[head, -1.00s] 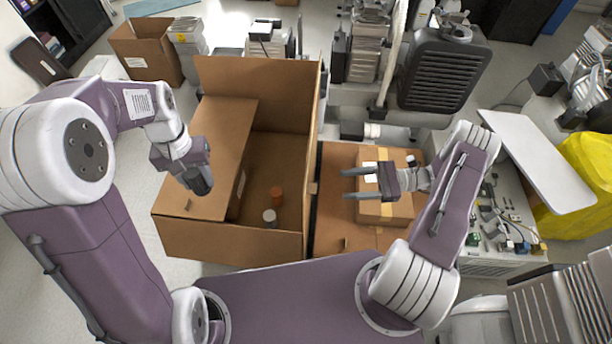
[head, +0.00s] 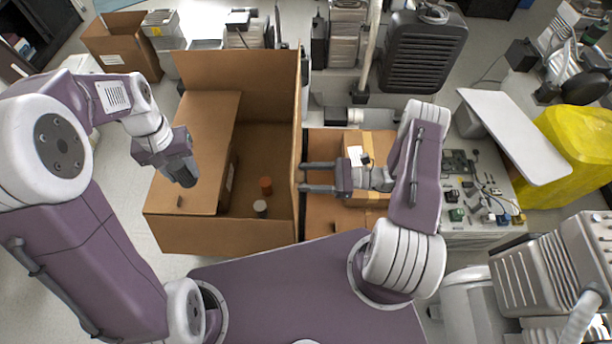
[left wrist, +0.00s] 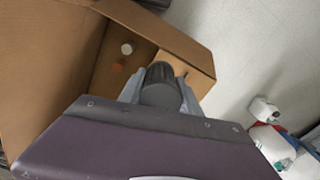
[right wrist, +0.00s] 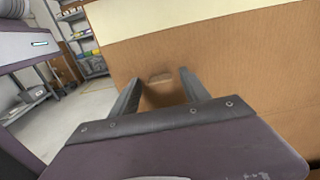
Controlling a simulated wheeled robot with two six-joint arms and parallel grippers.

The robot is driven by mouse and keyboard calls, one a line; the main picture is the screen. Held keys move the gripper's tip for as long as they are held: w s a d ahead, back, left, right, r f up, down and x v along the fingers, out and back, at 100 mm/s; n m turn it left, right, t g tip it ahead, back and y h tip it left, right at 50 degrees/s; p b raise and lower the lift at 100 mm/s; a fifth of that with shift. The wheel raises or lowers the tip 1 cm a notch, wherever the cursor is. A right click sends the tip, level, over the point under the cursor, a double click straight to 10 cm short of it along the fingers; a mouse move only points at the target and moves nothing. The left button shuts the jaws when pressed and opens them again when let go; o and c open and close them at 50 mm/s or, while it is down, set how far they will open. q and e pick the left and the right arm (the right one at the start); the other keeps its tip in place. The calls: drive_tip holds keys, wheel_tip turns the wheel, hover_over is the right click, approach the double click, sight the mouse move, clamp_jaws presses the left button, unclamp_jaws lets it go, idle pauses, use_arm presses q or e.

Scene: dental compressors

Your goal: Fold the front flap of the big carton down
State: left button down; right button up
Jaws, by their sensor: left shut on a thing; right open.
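The big carton (head: 268,150) stands open. Its back flap (head: 238,85) is upright, and a panel on its left (head: 205,135) lies inward over the opening. The near panel (head: 225,235) shows at the front; I cannot tell flap from wall there. My left gripper (head: 183,172) is shut on a dark ribbed cylinder (left wrist: 160,85), above the left panel. My right gripper (head: 302,176) is open, its fingertips close to the carton's right side. In the right wrist view its fingers (right wrist: 162,88) face a brown cardboard face with a small slot; contact is unclear.
An orange-brown container (head: 265,186) and a white-topped one (head: 260,207) stand inside the carton. A white board (head: 513,135) and yellow-covered object (head: 575,150) are further right.

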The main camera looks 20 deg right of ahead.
drive_tip(key=shift+w+a, duration=0.1)
drive_tip(key=shift+a, duration=0.2)
drive_tip(key=shift+c, duration=0.3)
clamp_jaws()
idle(1.0)
